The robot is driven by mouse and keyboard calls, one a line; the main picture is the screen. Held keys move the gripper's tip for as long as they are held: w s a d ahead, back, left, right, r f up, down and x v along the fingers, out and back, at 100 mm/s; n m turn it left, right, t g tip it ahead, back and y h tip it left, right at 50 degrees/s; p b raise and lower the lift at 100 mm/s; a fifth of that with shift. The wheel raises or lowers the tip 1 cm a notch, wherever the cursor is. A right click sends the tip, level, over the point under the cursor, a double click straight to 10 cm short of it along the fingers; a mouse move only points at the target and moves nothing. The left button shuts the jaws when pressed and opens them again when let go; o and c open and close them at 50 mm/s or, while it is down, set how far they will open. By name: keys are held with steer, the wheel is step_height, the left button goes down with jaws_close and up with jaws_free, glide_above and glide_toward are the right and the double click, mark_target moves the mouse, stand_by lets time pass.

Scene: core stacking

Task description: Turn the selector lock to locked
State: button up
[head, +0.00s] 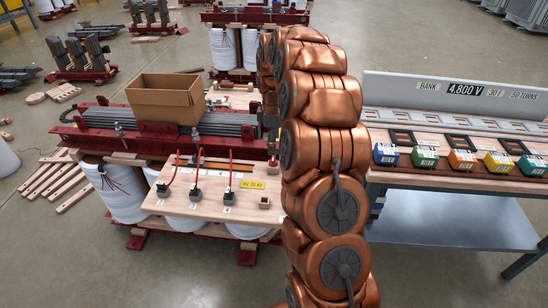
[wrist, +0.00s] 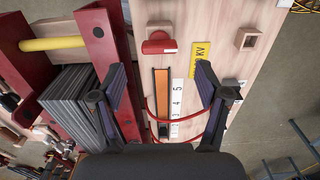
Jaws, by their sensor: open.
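The selector lock appears to be a red knob (wrist: 159,43) on a light wooden board, seen in the wrist view at top centre. A red part (head: 273,161) beside my arm in the head view looks like the same knob. My gripper (wrist: 158,72) is open and empty, its two dark fingers spread wide. In the picture the knob lies beyond the fingertips, between their lines and apart from both. A slot with an orange strip (wrist: 161,92) and a numbered white scale (wrist: 177,98) lie below the knob. In the head view my arm hides the gripper.
Red wires (wrist: 150,108) loop across the board between the fingers. A yellow label (wrist: 200,55) and a square wooden socket (wrist: 249,38) sit right of the knob. A red beam (wrist: 103,60) runs along the left. A cardboard box (head: 165,101) stands on the core.

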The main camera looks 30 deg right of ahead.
mark_target(274, 157)
step_height(274, 157, down, 7)
steer(key=shift+r+p, duration=0.1)
steer(key=shift+p, duration=0.2)
steer(key=shift+c, duration=0.3)
steer(key=c, duration=1)
steer(key=shift+d, duration=0.1)
steer(key=shift+c, duration=0.5)
